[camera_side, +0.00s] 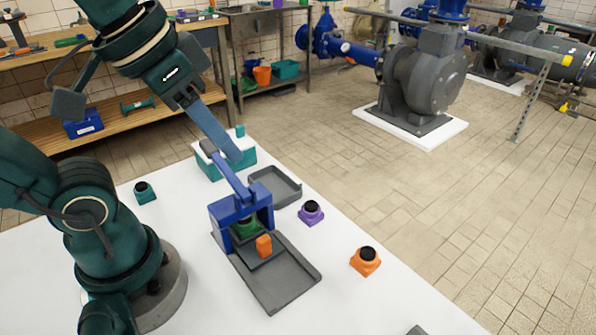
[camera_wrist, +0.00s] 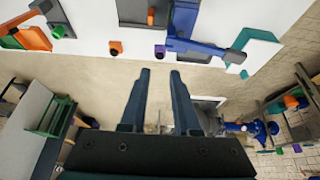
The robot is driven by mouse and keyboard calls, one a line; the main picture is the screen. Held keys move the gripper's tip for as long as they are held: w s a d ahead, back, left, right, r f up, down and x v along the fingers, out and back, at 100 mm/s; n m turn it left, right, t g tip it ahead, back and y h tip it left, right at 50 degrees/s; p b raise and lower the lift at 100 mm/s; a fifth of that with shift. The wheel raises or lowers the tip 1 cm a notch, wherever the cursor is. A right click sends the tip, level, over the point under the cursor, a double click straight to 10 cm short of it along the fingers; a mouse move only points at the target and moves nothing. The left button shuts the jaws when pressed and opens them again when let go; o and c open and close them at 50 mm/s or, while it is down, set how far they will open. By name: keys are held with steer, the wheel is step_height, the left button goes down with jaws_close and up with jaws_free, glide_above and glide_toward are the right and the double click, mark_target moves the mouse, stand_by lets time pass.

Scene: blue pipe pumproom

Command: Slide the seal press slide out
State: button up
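The seal press (camera_side: 240,210) stands on the white table in the side view, with a blue frame, a raised blue lever and a green part under its head. Its dark grey base plate (camera_side: 285,287) extends to the front, bare there. A slide with an orange handle (camera_side: 264,245) sits at the frame's front. In the wrist view the blue press (camera_wrist: 184,40) and orange handle (camera_wrist: 150,16) show near the top edge. My gripper (camera_side: 236,157) is above and behind the press, near the lever's end. The wrist view shows its two fingers (camera_wrist: 160,71) apart and empty.
A grey tray (camera_side: 290,193), a purple block (camera_side: 311,217) and an orange block (camera_side: 364,265) lie right of the press. A teal box (camera_side: 247,157) stands behind it, near my fingers. A green block (camera_side: 146,196) is at left.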

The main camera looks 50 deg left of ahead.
mark_target(264, 238)
steer(key=w+d+f+g, duration=0.1)
steer(key=f, duration=0.5)
steer(key=w+f+g, duration=0.1)
steer(key=f+g, duration=0.1)
steer(key=f, duration=0.4)
steer(key=w+d+f+g, duration=0.1)
steer(key=f+g, duration=0.1)
steer(key=f, duration=0.4)
steer(key=shift+d, duration=0.3)
stand_by(0.3)
jaws_close()
stand_by(1.4)
